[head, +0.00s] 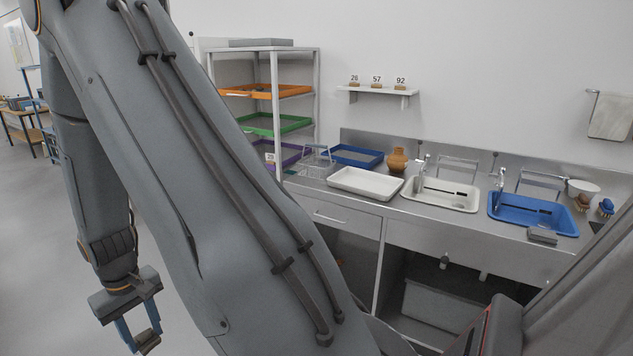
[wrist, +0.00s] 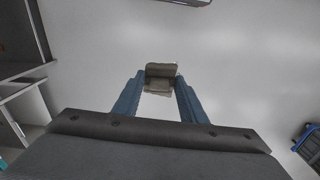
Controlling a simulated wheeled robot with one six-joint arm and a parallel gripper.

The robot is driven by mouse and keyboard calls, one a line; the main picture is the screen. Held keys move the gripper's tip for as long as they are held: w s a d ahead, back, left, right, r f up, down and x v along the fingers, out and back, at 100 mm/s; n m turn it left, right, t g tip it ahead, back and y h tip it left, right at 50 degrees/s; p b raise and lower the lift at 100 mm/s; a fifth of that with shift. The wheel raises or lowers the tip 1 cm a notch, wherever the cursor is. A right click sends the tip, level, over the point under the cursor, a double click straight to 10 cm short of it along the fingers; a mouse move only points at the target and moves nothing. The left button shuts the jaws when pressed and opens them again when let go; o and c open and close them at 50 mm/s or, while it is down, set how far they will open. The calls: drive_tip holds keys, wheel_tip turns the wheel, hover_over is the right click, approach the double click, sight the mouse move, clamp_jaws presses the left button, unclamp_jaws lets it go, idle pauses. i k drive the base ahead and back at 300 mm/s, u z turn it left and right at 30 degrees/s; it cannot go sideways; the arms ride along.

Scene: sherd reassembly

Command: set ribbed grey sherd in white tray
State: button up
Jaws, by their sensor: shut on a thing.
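My gripper (head: 142,340) hangs low over the open floor at the left of the head view, well away from the counter. In the wrist view my gripper (wrist: 160,82) has its blue fingers shut on a small grey-brown sherd (wrist: 161,72). I take it for the ribbed grey sherd, but its ribs are too small to make out. The sherd is held at the fingertips, clear of the floor. The white tray (head: 362,193) lies on the steel counter in the head view, left of the white sink, and its visible inside looks empty.
A blue tray (head: 357,154) and a brown jar (head: 398,160) stand behind the white tray. A wire rack (head: 316,160) is to its left. The white sink (head: 440,204) and blue sink (head: 532,222) are to its right. A shelf rack (head: 320,80) rises at the counter's left end.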

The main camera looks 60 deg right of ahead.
sight(365, 185)
drive_tip(key=z, duration=0.45)
drive_tip(key=i, duration=0.85)
drive_tip(key=z, duration=0.8)
